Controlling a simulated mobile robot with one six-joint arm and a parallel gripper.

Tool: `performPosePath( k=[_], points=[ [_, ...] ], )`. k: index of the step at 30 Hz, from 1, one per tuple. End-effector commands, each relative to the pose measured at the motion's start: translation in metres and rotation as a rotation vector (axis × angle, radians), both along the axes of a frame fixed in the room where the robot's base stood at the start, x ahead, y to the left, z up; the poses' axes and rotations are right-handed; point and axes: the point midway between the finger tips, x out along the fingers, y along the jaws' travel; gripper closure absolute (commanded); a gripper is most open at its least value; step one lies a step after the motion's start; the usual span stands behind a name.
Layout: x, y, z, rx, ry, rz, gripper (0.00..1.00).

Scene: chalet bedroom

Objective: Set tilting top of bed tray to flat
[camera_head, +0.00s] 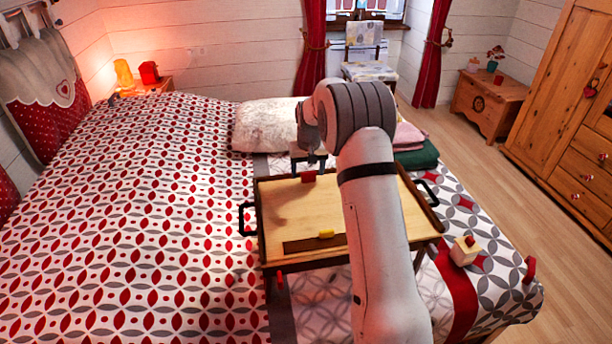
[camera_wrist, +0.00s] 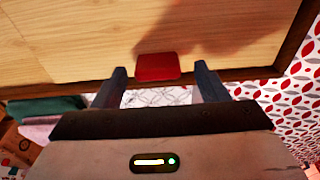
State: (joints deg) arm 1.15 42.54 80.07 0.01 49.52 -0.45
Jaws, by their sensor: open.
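The bed tray (camera_head: 262,235) stands on the bed with black side handles. Its light wooden top (camera_head: 290,205) is partly hidden by my arm, and I cannot tell its exact tilt. A red tab (camera_head: 308,177) sits at the middle of the top's far edge. My gripper (camera_head: 308,168) is at that edge, just by the tab. In the wrist view the open fingers of my gripper (camera_wrist: 160,70) stand on either side of the red tab (camera_wrist: 157,67), with gaps on both sides. The wooden top (camera_wrist: 80,40) fills the upper part of that view.
A dark slot with a small yellow piece (camera_head: 326,234) lies near the tray's front edge. A pillow (camera_head: 265,126) and folded green cloth (camera_head: 418,156) lie behind the tray. A small wooden box (camera_head: 465,250) sits to its right. The bed's left side is clear.

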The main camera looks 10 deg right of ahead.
Motion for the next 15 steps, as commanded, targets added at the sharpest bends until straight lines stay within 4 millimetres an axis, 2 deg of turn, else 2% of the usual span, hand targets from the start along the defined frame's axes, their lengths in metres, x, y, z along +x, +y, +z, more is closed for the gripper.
performPosePath(
  k=[3, 7, 15],
  points=[
    [-0.002, 0.001, 0.024, 0.0, -0.007, 0.001, 0.33],
    [-0.005, 0.002, 0.042, 0.0, -0.007, 0.001, 0.33],
    [-0.007, 0.003, 0.054, 0.001, -0.005, 0.002, 0.33]
  ],
)
